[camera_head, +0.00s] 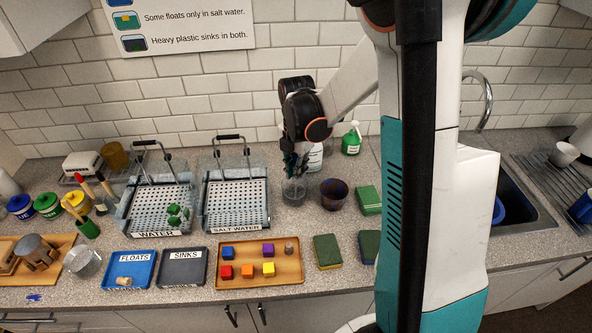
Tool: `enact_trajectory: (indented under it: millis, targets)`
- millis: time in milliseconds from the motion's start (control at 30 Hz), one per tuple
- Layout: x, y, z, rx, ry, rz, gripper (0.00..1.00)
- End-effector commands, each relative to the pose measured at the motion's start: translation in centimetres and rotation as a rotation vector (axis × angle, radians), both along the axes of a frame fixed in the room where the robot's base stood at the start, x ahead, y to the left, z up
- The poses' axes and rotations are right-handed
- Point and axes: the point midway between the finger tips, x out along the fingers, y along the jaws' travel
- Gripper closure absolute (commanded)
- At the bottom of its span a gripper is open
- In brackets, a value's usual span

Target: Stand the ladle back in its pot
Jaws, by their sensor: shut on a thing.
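My gripper (293,173) points down at the back middle of the counter and is shut on a thin thing, which I take to be the ladle. The ladle is too small and too covered by the fingers to make out clearly. A greyish, see-through pot (293,193) stands upright directly below the fingertips. I cannot tell whether the ladle's lower end is inside this pot or just above it.
A dark reddish-brown bowl (334,194) stands close to the right of the pot. The salt water tank (236,203) is to its left. A tray of coloured blocks (260,281) lies in front. A green bottle (351,141) stands behind. My arm hides part of the right side.

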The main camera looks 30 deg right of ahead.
Motion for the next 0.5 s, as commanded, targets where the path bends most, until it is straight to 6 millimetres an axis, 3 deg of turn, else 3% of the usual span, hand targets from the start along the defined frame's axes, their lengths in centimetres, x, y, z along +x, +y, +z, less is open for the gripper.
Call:
enact_trajectory:
  millis: [67,100,167,500]
  targets:
    - [0.00,-0.01,-0.35,0.000,0.000,0.000,1.00]
    - [0.00,0.00,-0.28,0.000,0.000,0.000,0.82]
    - [0.00,0.00,-0.23,0.000,0.000,0.000,0.69]
    - [0.00,0.00,-0.16,0.000,0.000,0.000,0.69]
